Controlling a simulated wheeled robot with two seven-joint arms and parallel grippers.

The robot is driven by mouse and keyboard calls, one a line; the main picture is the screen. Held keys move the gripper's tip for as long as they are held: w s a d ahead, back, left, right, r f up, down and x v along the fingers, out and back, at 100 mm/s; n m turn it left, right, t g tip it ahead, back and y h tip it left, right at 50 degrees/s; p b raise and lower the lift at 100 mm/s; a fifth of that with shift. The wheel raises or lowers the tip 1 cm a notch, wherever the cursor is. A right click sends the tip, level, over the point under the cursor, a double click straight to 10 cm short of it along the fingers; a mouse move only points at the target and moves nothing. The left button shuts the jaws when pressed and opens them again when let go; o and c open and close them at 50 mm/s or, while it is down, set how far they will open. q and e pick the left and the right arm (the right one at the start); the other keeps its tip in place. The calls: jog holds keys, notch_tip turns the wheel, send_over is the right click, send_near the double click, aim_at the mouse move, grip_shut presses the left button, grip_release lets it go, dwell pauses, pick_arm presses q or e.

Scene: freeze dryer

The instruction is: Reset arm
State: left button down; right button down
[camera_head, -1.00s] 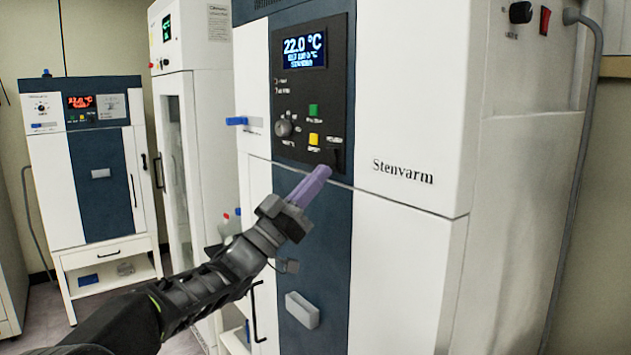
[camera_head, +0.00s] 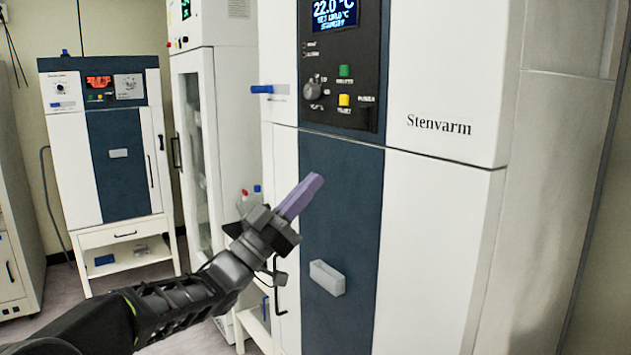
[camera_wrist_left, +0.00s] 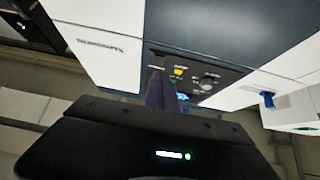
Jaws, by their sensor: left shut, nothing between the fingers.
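My left gripper (camera_head: 300,196) comes in from the lower left in the head view, with its purple fingers together and nothing between them. It points up and to the right, in front of the dark blue front panel of the Stenvarm freeze dryer (camera_head: 430,240), below the control panel. In the left wrist view the gripper fingers (camera_wrist_left: 161,90) reach toward the freeze dryer's control panel (camera_wrist_left: 200,82). Whether they touch the machine cannot be told, but they appear apart from it. My right gripper is not in view.
The control panel (camera_head: 330,98) has a knob, a green button and a yellow button. A grey handle (camera_head: 326,278) juts from the lower front. A tall white cabinet (camera_head: 225,130) and a smaller blue-and-white unit (camera_head: 112,150) stand to the left. Floor shows at lower left.

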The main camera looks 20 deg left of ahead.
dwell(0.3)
pick_arm(q)
jog(key=w+a+f+n+y, duration=0.1)
jog(key=w+f+n+y, duration=0.3)
jog(key=f, duration=0.5)
jog(key=w+a+f+n+y, duration=0.1)
jog(key=w+f+n+y, duration=0.15)
jog(key=f+y, duration=0.45)
jog(key=s+d+f+n+g+y, duration=0.1)
jog(key=s+d+f+g, duration=0.15)
jog(key=f, duration=1.15)
jog(key=s+d+f+n+g+y, duration=0.1)
jog(key=s+d+f+g, duration=0.2)
jog(key=f, duration=1.1)
jog(key=s+d+f+g, duration=0.3)
jog(key=s+f+g, duration=0.3)
jog(key=s+f, duration=0.8)
jog(key=s+d+f+g, duration=0.2)
jog(key=s+f, duration=0.2)
jog(key=s, duration=0.3)
jog(key=s+d+f+n+g, duration=0.1)
jog(key=s+f+g, duration=0.2)
jog(key=s+f, duration=0.2)
jog(key=s+d+f+g, duration=0.2)
jog(key=s+f, duration=0.3)
jog(key=s, duration=0.6)
jog(key=shift+d+f+h, duration=0.15)
jog(key=shift+d+h, duration=0.2)
jog(key=shift+h, duration=0.05)
